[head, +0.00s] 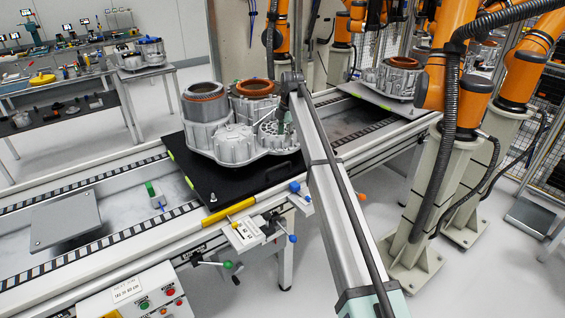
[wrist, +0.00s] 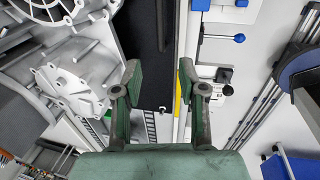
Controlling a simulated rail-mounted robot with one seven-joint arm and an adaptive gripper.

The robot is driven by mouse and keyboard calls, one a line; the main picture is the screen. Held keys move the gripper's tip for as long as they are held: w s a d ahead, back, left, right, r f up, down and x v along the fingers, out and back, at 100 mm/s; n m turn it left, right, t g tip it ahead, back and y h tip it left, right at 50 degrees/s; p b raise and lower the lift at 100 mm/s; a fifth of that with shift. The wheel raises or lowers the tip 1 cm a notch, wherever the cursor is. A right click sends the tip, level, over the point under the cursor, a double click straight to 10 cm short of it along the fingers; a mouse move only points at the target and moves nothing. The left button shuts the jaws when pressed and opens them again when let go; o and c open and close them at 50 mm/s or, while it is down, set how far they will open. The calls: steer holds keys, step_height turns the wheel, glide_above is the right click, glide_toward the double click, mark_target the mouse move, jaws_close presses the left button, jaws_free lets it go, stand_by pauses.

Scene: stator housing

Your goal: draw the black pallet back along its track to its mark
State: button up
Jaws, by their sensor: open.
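The black pallet (head: 222,194) lies on the conveyor track and carries a grey metal stator housing (head: 215,140) with two copper-ringed openings. In the wrist view the pallet's dark edge strip (wrist: 143,35) runs beyond my fingers, with the housing (wrist: 70,80) to its left. My gripper (wrist: 160,76) is open, with nothing between its green fingers. Its tips are over the pallet's edge and the rail; I cannot tell whether they touch. In the head view my arm hides part of the pallet's right side. A yellow strip (head: 228,210) sits on the near rail beside the pallet.
Left of the pallet the track is open, with a small green-topped block (head: 155,195) and a raised grey plate (head: 65,220). Blue-knobbed clamps (head: 295,188) stand on the near rail. A second housing (head: 390,78) is farther right, near orange robot arms (head: 445,75).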

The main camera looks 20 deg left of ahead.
mark_target(280, 165)
steer(key=a+f+p, duration=0.1)
steer(key=f, duration=0.4)
steer(key=w+f+p, duration=0.1)
steer(key=f+p, duration=0.1)
steer(key=f, duration=0.3)
steer(key=a+f+p, duration=0.1)
steer(key=f, duration=0.5)
steer(key=shift+w+a+p, duration=0.35)
jaws_close()
